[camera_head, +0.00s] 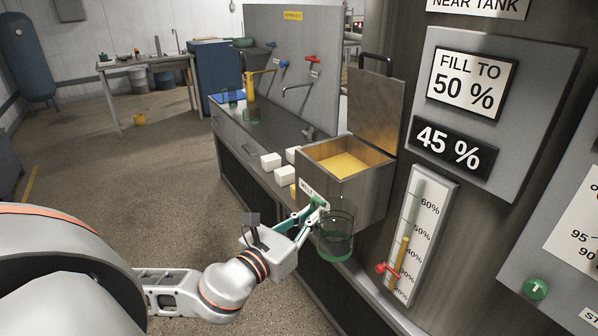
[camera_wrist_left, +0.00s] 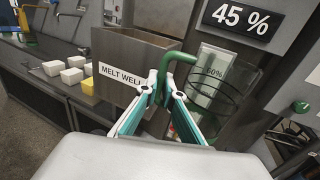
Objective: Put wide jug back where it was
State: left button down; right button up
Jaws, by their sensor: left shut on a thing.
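The wide jug (camera_head: 336,240) is clear with a green tint and a green handle. My left gripper (camera_head: 318,205) is shut on its handle and holds it upright, in front of the melt well (camera_head: 345,185) and over the counter's near part. In the left wrist view the jug (camera_wrist_left: 228,95) is at the right, its handle between the fingers of my gripper (camera_wrist_left: 168,85). It looks empty of wax, though the clear wall makes this hard to tell. My right gripper is in neither view.
The open metal melt well holds yellow wax. White blocks (camera_head: 271,161) lie on the counter beside it. Green-tinted vessels (camera_head: 251,116) stand farther along near the taps. A level gauge (camera_head: 405,240) and a panel reading 45 % (camera_head: 447,146) are at the right.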

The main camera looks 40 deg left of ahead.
aim_at(323, 256)
pick_arm(q)
jog(key=shift+n+y, duration=0.3)
jog(key=shift+y, duration=0.2)
jog(key=s+d+f, duration=0.1)
jog(key=d, duration=0.1)
jog(key=s+d+f, duration=0.3)
jog(key=d+f, duration=0.1)
jog(key=shift+s+d+f, duration=0.1)
jog(key=shift+s, duration=0.15)
jog(key=shift+d, duration=0.1)
